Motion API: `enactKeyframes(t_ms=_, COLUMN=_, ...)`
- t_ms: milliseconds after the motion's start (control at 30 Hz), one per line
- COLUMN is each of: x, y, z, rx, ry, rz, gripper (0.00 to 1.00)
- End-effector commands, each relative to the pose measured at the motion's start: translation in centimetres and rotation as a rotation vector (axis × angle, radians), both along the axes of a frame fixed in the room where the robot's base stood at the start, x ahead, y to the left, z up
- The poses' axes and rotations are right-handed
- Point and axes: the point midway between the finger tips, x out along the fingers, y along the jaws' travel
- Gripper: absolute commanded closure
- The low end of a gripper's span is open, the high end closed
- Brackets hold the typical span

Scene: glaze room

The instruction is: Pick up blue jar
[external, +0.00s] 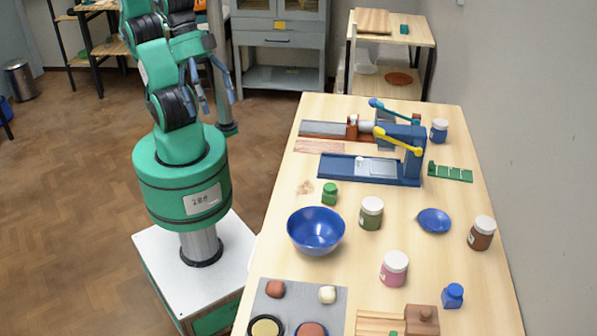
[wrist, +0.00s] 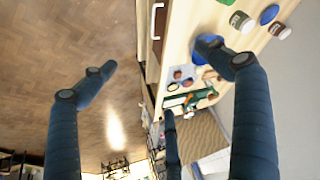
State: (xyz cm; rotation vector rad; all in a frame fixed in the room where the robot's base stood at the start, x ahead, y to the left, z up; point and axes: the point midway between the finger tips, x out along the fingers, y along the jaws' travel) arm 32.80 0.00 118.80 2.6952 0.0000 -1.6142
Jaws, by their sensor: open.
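One is a blue jar with a white lid (external: 439,130), at the far right beside the blue press. My gripper (external: 205,88) is open and empty, raised beside my column over the floor, left of the table and well apart from both jars. In the wrist view its dark blue fingers (wrist: 157,72) are spread wide with nothing between them. I cannot make out either blue jar in the wrist view.
The blue press (external: 400,150) with levers stands at the back. A wall borders the right side.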

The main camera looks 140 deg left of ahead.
Motion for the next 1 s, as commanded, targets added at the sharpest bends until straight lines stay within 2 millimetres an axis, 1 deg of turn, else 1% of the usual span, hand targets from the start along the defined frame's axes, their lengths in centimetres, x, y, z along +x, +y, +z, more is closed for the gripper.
enactKeyframes(t_ms=367, x=0.0, y=0.0, z=0.1, rx=0.001, ry=0.000, rz=0.000, gripper=0.29)
enactKeyframes(t_ms=567, x=1.0, y=0.5, z=0.9, rx=0.007, ry=0.008, rz=0.005, gripper=0.29)
enactKeyframes(t_ms=667, x=2.0, y=1.1, z=1.9, rx=0.014, ry=0.018, rz=0.008, gripper=0.29)
enactKeyframes(t_ms=767, x=3.5, y=2.0, z=3.1, rx=0.023, ry=0.032, rz=0.015, gripper=0.29)
enactKeyframes(t_ms=1000, x=8.1, y=5.3, z=6.2, rx=0.050, ry=0.074, rz=0.028, gripper=0.29)
